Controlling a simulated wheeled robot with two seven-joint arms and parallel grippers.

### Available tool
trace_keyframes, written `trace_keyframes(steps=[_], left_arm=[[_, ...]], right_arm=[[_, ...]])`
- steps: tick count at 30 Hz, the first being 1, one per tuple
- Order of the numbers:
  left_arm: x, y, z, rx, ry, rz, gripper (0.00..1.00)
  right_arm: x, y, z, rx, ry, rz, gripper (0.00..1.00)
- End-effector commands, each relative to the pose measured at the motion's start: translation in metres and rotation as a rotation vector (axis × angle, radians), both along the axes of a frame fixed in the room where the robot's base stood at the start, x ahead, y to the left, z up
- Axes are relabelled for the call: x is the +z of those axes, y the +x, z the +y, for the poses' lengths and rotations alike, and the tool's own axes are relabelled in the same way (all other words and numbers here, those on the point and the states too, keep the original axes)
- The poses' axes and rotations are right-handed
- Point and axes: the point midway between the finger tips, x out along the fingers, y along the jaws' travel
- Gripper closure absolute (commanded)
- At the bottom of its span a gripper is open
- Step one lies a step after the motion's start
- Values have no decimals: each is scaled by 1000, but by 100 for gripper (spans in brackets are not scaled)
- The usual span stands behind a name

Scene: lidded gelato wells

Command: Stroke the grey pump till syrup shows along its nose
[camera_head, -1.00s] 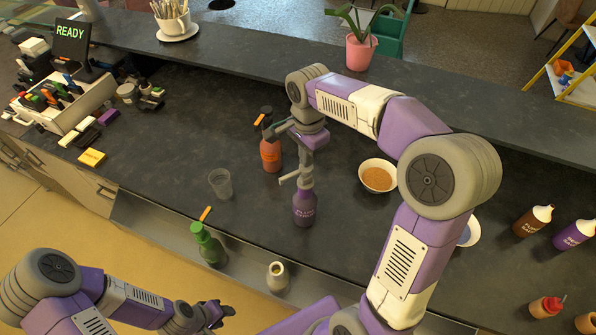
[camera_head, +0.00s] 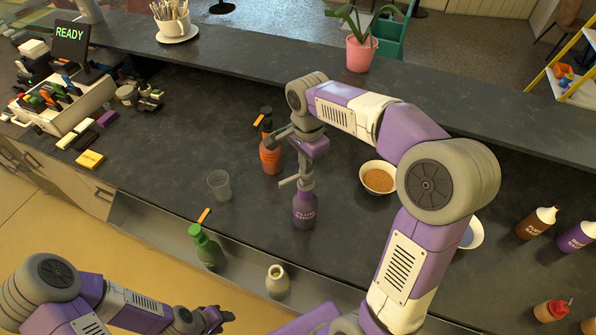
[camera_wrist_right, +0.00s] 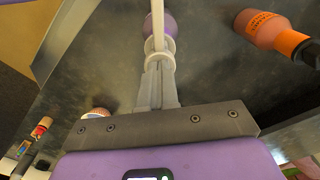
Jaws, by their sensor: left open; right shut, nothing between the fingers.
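The grey pump (camera_head: 291,181) tops a purple bottle (camera_head: 304,210) labelled plum syrup, which stands upright on the dark counter. Its nose points left in the head view. My right gripper (camera_head: 306,168) is shut and empty directly over the pump head, pointing down. In the right wrist view the closed fingers (camera_wrist_right: 157,88) end at the pump, with the pale nose (camera_wrist_right: 158,28) beyond; whether they touch is unclear. I see no syrup on the nose in these views. My left gripper (camera_head: 218,316) is open and empty, low at the counter's front.
An orange bottle (camera_head: 270,158) stands just behind and left of the purple one. A clear cup (camera_head: 220,185), a green bottle (camera_head: 204,246) and a cream vase-like bottle (camera_head: 277,279) are nearby. A bowl of brown crumbs (camera_head: 378,178) sits to the right.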

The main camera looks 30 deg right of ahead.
Motion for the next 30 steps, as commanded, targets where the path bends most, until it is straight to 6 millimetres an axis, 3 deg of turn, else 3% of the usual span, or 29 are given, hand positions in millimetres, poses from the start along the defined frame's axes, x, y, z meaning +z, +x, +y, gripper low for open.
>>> trace_keyframes(steps=[30], left_arm=[[26, 0, 0, 0, 0, 0, 57]], right_arm=[[29, 0, 0, 0, 0, 1, 100]])
